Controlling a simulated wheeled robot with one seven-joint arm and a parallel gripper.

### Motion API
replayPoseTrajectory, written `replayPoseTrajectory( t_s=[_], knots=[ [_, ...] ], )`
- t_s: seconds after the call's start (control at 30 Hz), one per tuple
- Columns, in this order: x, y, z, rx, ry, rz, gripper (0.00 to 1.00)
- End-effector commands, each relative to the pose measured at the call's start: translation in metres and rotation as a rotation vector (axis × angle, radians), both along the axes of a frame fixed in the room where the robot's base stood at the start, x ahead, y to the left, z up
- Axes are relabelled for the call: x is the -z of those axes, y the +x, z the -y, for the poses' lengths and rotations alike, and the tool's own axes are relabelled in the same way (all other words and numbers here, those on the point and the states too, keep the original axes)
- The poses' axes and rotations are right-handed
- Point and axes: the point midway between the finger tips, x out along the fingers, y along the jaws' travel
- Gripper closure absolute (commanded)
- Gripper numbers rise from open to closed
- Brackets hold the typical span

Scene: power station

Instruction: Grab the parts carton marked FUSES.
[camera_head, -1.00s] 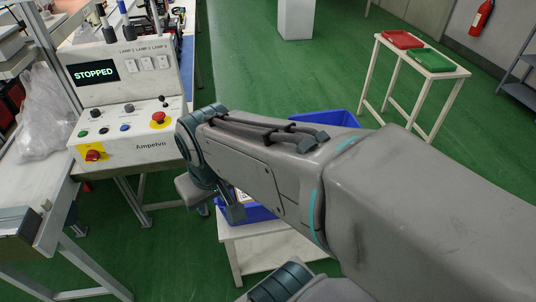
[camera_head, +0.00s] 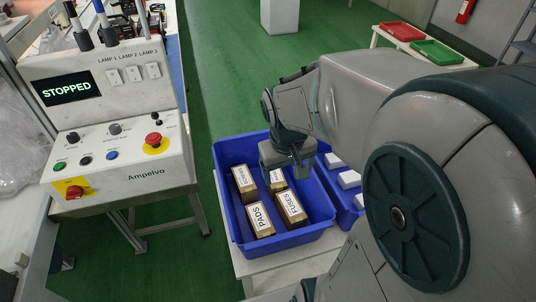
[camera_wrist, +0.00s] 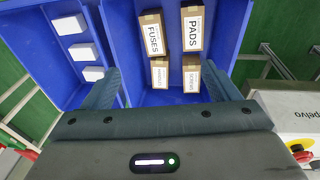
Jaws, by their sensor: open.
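The FUSES carton (camera_head: 291,207) is a brown box with a white top label, at the near right inside a blue bin (camera_head: 284,245). In the wrist view, the FUSES carton (camera_wrist: 153,36) lies ahead of my gripper, just left of the PADS carton (camera_wrist: 192,30). My gripper (camera_head: 287,165) hangs over the far part of the bin, apart from the FUSES carton. In the wrist view, my gripper (camera_wrist: 162,82) has its two fingers spread wide with nothing held. Two other cartons (camera_wrist: 159,72) (camera_wrist: 192,74) sit between the fingers' lines; their labels are hard to read.
A second blue bin (camera_wrist: 45,65) with several white boxes adjoins the first, both on a white table (camera_head: 270,270). A control console (camera_head: 110,130) reading STOPPED stands to the left. Red and green trays (camera_head: 402,32) lie on a far table.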

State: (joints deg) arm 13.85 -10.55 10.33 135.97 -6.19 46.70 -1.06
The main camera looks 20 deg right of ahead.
Motion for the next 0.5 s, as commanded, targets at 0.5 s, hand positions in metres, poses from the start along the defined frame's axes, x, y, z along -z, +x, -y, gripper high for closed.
replayPoseTrajectory(
  t_s=[0.5],
  knots=[
    [0.176, 0.085, 0.055, -0.062, 0.088, -0.134, 0.18]
  ],
)
